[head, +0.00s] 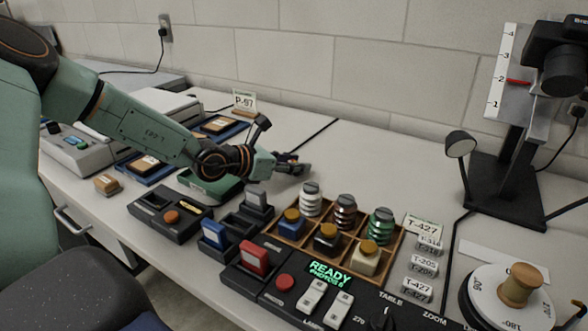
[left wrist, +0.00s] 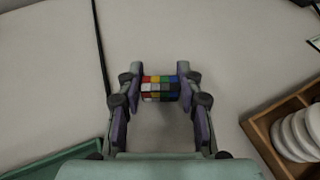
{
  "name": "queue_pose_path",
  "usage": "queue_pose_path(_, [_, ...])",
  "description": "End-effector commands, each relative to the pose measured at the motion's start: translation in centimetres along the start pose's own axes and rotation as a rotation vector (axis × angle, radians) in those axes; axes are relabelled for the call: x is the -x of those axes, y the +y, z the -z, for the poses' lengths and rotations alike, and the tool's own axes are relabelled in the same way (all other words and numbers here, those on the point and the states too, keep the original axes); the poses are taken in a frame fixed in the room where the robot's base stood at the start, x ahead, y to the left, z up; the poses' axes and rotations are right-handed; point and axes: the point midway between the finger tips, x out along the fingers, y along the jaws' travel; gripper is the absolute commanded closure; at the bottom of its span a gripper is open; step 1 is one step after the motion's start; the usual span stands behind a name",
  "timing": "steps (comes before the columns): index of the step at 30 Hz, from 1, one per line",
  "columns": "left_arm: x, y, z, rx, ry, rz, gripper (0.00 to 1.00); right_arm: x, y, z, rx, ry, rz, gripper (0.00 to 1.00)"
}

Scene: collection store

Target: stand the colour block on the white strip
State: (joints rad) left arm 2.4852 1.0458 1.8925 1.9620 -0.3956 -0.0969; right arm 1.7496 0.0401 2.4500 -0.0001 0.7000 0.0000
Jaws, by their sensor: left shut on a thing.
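The colour block (left wrist: 160,88) is a small block of several coloured squares, with white and grey among them. In the left wrist view it sits between the two fingertips of my left gripper (left wrist: 159,86), which is shut on it. In the head view my left gripper (head: 298,166) is over the pale table behind the wooden tray; the block is mostly hidden there by the fingers. A white strip (head: 484,253) lies flat on the table at the right, behind the round turntable, well apart from my gripper. My right gripper is not in view.
The wooden compartment tray (head: 392,249) holds several spools and jars. A control panel (head: 262,287) stands in front. The turntable (head: 487,311) carries a wooden spool. A camera stand (head: 497,190) and small lamp (head: 460,145) rise at the right. The table behind the tray is clear.

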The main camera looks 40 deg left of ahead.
Motion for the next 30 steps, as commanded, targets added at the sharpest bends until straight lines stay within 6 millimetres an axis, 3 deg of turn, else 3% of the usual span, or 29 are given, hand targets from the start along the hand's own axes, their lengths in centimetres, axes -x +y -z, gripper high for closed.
queue_pose_path(11, [-0.17,0.02,0.3,-0.001,-0.001,0.0,0.85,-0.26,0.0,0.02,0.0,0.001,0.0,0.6])
queue_pose_path(12, [-0.15,0.02,0.25,-0.001,-0.001,0.0,0.62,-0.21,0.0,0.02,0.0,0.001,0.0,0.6])
queue_pose_path(19, [-0.12,0.02,0.19,-0.001,-0.001,0.0,0.42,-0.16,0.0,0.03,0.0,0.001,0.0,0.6])
queue_pose_path(30, [0.0,0.02,-0.11,-0.001,-0.001,0.0,0.41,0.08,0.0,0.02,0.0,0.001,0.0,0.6])
